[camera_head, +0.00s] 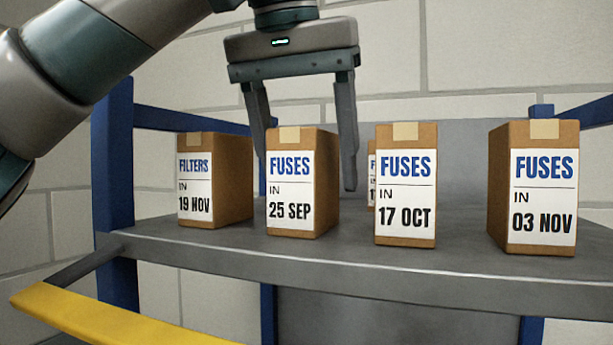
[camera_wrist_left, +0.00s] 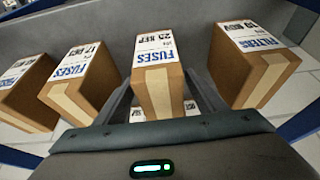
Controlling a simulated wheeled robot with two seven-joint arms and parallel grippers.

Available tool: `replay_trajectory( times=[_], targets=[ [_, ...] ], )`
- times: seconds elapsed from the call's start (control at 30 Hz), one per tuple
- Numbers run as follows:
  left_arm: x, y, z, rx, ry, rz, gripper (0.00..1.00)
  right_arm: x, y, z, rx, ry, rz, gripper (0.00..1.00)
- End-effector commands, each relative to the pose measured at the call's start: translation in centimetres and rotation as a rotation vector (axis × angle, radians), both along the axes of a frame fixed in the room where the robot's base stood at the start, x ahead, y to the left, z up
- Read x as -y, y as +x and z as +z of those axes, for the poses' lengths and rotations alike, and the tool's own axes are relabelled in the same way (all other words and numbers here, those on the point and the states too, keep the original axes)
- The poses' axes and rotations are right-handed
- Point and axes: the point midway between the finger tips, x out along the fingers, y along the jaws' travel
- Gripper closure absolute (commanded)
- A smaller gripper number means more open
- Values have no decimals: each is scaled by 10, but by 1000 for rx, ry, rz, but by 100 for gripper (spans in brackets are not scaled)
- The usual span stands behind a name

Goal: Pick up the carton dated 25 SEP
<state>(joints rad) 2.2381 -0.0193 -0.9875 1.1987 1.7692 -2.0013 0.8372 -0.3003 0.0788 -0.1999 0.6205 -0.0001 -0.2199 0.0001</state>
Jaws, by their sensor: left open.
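The carton dated 25 SEP (camera_head: 290,198) is a brown box with a white FUSES label and a tape strip on top. It stands upright on the grey shelf, second from the left in the front row. In the left wrist view the same carton (camera_wrist_left: 158,78) is in the middle, label visible. My left gripper (camera_head: 308,172) is open and points down over it, one finger to each side in the picture. The carton hides part of the left finger. In the wrist view the fingers also show on either side of the carton. I cannot tell whether they touch it. My right gripper is out of view.
A FILTERS carton dated 19 NOV (camera_head: 225,180) stands to the left. FUSES cartons dated 17 OCT (camera_head: 406,205) and 03 NOV (camera_head: 535,210) stand to the right. Another carton (camera_head: 371,175) is mostly hidden behind. The shelf (camera_head: 345,260) has blue posts and a yellow bar (camera_head: 100,318) below.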

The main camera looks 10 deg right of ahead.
Motion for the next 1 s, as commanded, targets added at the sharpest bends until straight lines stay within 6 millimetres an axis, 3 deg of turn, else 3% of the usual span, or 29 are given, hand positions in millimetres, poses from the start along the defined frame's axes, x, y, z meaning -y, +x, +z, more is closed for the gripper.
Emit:
replay_trajectory(
  times=[0.3,0.8,1.0],
  targets=[
    [6,10,-27,1,-1,1,36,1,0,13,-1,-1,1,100],
    [6,10,-29,0,-1,2,36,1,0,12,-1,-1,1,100],
    [6,10,-29,0,-1,2,84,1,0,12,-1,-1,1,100]
  ],
)
